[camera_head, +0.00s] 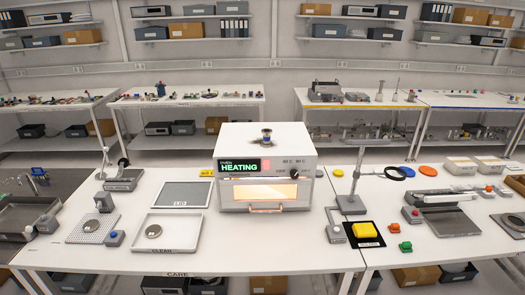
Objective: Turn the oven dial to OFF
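A white box oven (234,172) stands in the middle of the table. Its green display reads HEATING, with a small red patch beside it. A small dark dial (294,174) appears at the right of the front panel; its setting is too small to read. The oven door (266,193) is shut, with a glowing window and a bar handle (265,208) below it. Neither of my grippers is in view.
A small dark and brass fitting (266,136) sits on the oven top. A light tray (165,246) and a dark-topped panel (182,195) lie left of the oven. A ring stand (352,204) and a yellow block (365,229) are at right. The table (285,250) is clear before the oven.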

